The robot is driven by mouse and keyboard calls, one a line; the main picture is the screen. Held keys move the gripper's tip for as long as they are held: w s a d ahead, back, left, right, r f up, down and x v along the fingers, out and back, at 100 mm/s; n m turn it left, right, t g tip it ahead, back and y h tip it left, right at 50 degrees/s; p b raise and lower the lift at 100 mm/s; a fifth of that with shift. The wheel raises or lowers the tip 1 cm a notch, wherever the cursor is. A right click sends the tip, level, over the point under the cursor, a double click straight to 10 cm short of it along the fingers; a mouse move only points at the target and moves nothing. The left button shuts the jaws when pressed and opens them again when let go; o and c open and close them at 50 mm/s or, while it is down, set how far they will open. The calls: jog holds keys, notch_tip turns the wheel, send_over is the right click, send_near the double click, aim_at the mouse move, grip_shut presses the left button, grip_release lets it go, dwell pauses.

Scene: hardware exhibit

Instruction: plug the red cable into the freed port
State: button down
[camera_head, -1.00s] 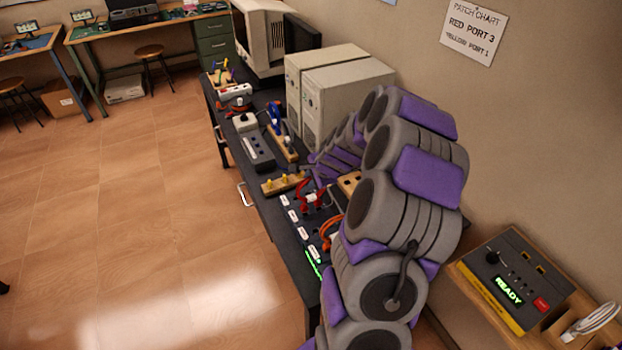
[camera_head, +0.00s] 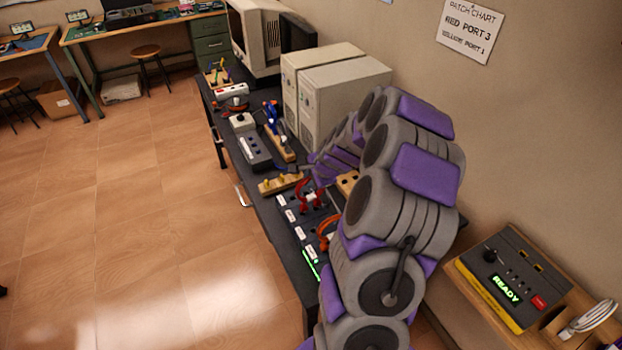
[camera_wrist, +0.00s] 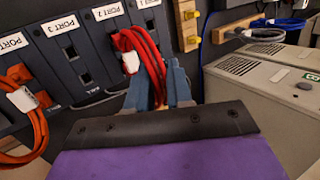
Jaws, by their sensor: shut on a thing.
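The red cable (camera_wrist: 143,48) is a looped bundle with a white tag, in front of the port panel (camera_wrist: 95,62) below the PORT 2 and PORT 1 labels. My gripper (camera_wrist: 158,82) has its blue-grey fingers on either side of the red bundle and is shut on it. I cannot tell whether its plug end is in a socket. The socket strip (camera_wrist: 72,48) under the label left of PORT 2 shows no cable. In the head view the red cable (camera_head: 308,194) stands upright over the dark panel; my arm hides the gripper there.
An orange cable (camera_wrist: 38,122) with a white tag sits at the panel's left. A wooden rack with yellow plugs (camera_head: 281,184) and beige computer cases (camera_head: 345,98) are close by. The patch chart (camera_head: 467,30) reads red port 3, yellow port 1. A console (camera_head: 500,275) shows READY.

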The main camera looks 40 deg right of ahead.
jog(key=shift+a+f, duration=0.25)
jog(key=shift+a, duration=0.1)
dwell(0.7)
jog(key=shift+r+p, duration=0.1)
jog(key=shift+p, duration=0.55)
jog(key=shift+f, duration=0.4)
dwell(0.9)
jog(key=shift+c, duration=1.5)
grip_release()
jog(key=shift+r+p, duration=0.15)
jog(key=shift+p, duration=0.15)
jog(key=p+v, duration=0.3)
jog(key=v, duration=0.4)
jog(key=shift+p, duration=0.4)
jog(key=shift+s+a+r, duration=0.1)
